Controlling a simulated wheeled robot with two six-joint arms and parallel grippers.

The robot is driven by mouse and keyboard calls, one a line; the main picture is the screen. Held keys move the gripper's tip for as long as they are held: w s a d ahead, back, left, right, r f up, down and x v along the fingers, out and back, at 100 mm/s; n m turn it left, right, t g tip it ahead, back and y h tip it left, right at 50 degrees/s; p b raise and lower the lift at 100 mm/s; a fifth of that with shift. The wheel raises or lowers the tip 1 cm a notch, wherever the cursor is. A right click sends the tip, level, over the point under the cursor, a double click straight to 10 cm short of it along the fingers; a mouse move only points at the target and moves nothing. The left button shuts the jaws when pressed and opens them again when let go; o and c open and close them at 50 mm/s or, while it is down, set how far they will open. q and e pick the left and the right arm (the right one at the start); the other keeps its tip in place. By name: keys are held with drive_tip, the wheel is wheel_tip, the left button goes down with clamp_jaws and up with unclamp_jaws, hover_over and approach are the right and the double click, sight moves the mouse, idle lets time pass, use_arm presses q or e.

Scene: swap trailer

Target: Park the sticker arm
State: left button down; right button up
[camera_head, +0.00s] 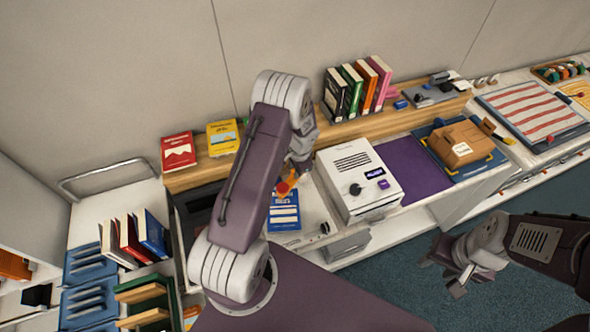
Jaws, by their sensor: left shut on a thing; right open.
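My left gripper (291,184) is partly hidden behind my own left arm, above the counter. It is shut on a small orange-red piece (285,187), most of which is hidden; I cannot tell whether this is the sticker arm. A blue book (284,212) lies flat on the white counter just below it. My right gripper (456,278) is open and empty at the lower right, over the blue floor, apart from the counter.
A white machine (358,184) with a black knob stands right of the blue book. A purple mat (411,168) and a cardboard box (461,144) on a blue tray lie further right. Upright books (356,88) stand on the wooden shelf. A cart with books (137,237) is at left.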

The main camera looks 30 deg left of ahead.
use_arm(q)
drive_tip(key=shift+w, duration=0.1)
drive_tip(key=d+n+b, duration=0.1)
drive_tip(key=n+b, duration=0.1)
drive_tip(key=b, duration=0.1)
drive_tip(key=shift+w+d+f, duration=0.1)
drive_tip(key=shift+f, duration=0.05)
drive_tip(key=shift+w+d+r+n+g+b, duration=0.1)
drive_tip(key=shift+w+d+n+g+b, duration=0.4)
drive_tip(key=shift+n, duration=1)
drive_tip(key=shift+w+d+r+n+g+b, duration=0.15)
drive_tip(key=shift+d+n+b, duration=0.55)
drive_tip(key=shift+n, duration=0.8)
drive_tip(key=shift+w+d+n+g+b, duration=0.45)
drive_tip(key=shift+n+b, duration=0.25)
drive_tip(key=shift+n, duration=0.8)
drive_tip(key=c, duration=1.2)
unclamp_jaws()
drive_tip(key=shift+d, duration=0.1)
drive_tip(key=shift+s, duration=0.1)
drive_tip(key=r, duration=0.3)
drive_tip(key=d+r+b, duration=0.1)
drive_tip(key=r, duration=0.4)
drive_tip(key=shift+w+d+r, duration=0.35)
drive_tip(key=shift+w+r, duration=0.05)
